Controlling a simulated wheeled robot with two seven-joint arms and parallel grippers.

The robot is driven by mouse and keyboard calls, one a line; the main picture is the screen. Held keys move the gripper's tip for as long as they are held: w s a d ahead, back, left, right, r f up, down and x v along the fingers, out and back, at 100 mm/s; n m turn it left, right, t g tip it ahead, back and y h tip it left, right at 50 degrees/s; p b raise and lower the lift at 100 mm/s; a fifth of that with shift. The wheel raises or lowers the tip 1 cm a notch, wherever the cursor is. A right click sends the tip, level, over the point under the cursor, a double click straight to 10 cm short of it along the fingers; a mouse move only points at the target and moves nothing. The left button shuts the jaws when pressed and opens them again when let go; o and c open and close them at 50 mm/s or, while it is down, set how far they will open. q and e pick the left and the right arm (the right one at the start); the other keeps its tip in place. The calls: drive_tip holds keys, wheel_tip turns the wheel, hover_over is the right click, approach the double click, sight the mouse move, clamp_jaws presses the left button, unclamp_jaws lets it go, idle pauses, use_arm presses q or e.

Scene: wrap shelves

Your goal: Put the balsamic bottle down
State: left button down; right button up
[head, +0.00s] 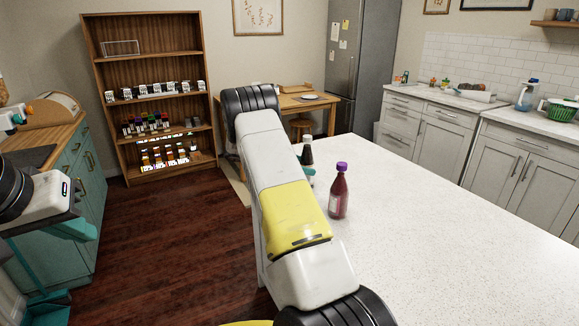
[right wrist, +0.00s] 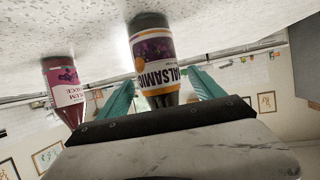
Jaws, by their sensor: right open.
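The balsamic bottle (right wrist: 152,52) has a dark body and a purple and white label. It looks upright on the white counter (head: 430,215); the right wrist picture is upside down. My right gripper (right wrist: 162,92) is open, with a teal finger on each side of the bottle's neck; the gripper is mostly hidden in the head view. My left gripper (head: 76,229) is at the left edge, away from the bottle, and its jaw opening is unclear.
A red sauce bottle with a purple cap (head: 339,190) stands close beside the balsamic bottle; it also shows in the right wrist view (right wrist: 64,88). The counter to its right is clear. A wooden shelf (head: 150,95) with several rows of goods stands at the back left.

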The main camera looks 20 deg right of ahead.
drive_tip(key=s+v, duration=0.1)
drive_tip(key=v, duration=0.6)
drive_tip(key=s+a+r+n+t+y, duration=0.1)
drive_tip(key=s+a+r+n+y, duration=0.4)
drive_tip(key=s, duration=0.4)
drive_tip(key=s+a+r+n+t+y, duration=0.25)
drive_tip(key=s+r+n+y, duration=0.25)
drive_tip(key=s+r, duration=0.3)
drive_tip(key=s+a+r+n+t+y, duration=0.1)
drive_tip(key=s+a+n+t+y, duration=0.1)
drive_tip(key=s+a+n, duration=0.3)
drive_tip(key=s+a+n+t+y, duration=0.2)
drive_tip(key=s+a+n, duration=0.3)
drive_tip(key=s, duration=0.9)
drive_tip(key=shift+a+r+y, duration=0.35)
drive_tip(key=shift+a+y, duration=0.45)
drive_tip(key=shift+a, duration=0.6)
